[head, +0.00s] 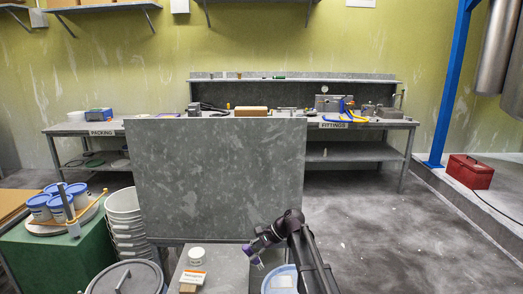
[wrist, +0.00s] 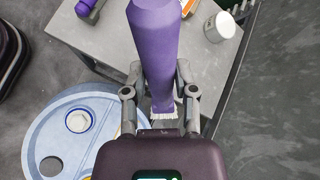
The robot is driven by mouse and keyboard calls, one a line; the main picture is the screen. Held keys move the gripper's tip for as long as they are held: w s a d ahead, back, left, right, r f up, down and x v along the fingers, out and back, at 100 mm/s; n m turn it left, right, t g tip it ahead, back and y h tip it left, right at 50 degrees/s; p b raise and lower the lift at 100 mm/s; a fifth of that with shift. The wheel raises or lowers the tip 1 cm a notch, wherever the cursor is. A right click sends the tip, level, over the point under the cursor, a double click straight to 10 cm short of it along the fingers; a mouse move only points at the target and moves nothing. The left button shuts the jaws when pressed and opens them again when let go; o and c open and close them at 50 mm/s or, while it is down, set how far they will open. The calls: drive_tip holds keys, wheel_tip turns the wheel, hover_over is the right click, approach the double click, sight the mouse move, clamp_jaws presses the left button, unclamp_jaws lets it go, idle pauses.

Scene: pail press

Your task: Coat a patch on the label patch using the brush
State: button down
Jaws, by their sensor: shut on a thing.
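My gripper (wrist: 160,95) is shut on the purple brush (wrist: 153,45), which also shows small in the head view (head: 255,257). Its thick purple handle runs up the wrist picture, and pale bristles (wrist: 163,114) show between the fingers near the palm. The brush hangs above the small grey table, apart from the blue lid (wrist: 40,125), which lies below and left in the wrist view. In the head view this round blue thing (head: 269,284) is partly behind my arm and bears a pale area. I cannot tell whether that is the label patch.
A white jar (wrist: 218,27) stands on the small grey table (wrist: 113,38); in the head view an orange-and-white box (head: 193,277) stands near it. A large grey panel (head: 215,180) rises behind. Stacked white buckets (head: 123,215) and a green stand (head: 60,250) are left.

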drive_tip(key=shift+f+b, duration=1.75)
drive_tip(key=shift+f, duration=0.6)
drive_tip(key=shift+r, duration=0.1)
wheel_tip(320, 180, up, 31)
drive_tip(key=p, duration=3.1)
drive_tip(key=shift+f, duration=0.2)
drive_tip(key=shift+a, duration=0.15)
